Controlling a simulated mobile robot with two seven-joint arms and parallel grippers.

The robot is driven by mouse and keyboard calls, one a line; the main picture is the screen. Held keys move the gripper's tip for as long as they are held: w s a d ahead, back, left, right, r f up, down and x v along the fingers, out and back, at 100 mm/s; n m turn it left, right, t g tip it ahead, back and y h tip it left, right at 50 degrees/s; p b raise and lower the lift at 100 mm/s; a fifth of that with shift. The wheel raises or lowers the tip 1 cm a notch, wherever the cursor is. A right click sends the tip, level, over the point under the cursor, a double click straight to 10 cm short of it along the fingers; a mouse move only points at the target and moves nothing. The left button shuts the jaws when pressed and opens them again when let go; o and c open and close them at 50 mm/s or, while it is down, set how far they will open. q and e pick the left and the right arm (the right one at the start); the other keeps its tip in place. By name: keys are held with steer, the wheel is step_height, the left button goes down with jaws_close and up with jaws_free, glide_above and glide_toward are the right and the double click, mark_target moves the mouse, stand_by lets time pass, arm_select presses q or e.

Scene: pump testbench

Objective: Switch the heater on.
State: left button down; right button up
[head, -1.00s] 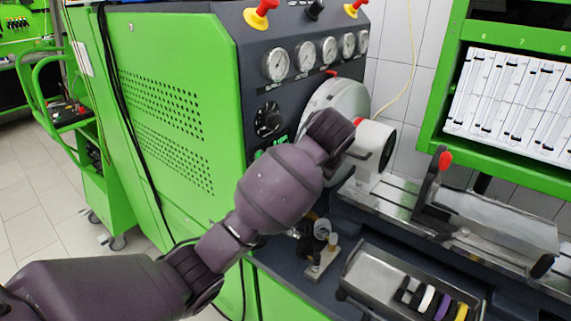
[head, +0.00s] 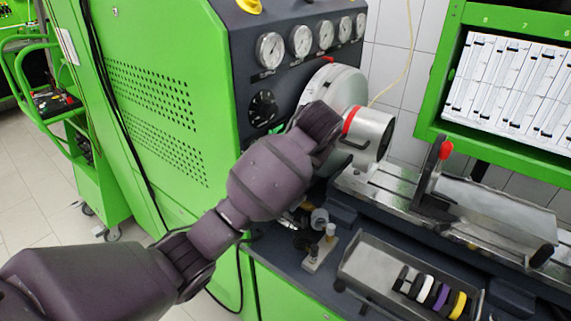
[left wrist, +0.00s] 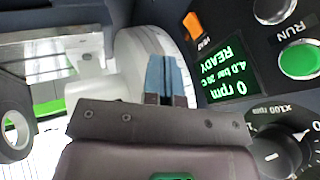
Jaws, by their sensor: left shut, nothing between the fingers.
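The orange heater switch (left wrist: 193,25) is on the dark panel at the top of the left wrist view, with a partly readable label beside it. Whether it is on or off I cannot tell. My left gripper (left wrist: 166,66) is shut and empty, its blue fingertips together. In that view the tips are below and left of the switch, with a visible gap; the depth between them is unclear. In the head view my left arm reaches to the panel's right part, and its wrist hides the fingers and the switch. My right gripper is not in view.
Beside the switch are a green-lit display (left wrist: 228,75) reading READY and 0 rpm, the green RUN button (left wrist: 300,62) and an rpm dial (left wrist: 272,152). A large pale disc (head: 337,90) stands close by the wrist. Gauges (head: 300,41) line the panel above; a tray (head: 375,285) lies below.

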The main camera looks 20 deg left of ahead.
arm_select(q)
steer(key=w+a+f+p, duration=0.1)
steer(key=w+a+f, duration=0.3)
steer(key=a+f, duration=0.1)
steer(key=shift+x, duration=1)
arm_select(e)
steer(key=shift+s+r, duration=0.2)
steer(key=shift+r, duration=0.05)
arm_select(q)
steer(key=shift+s, duration=0.1)
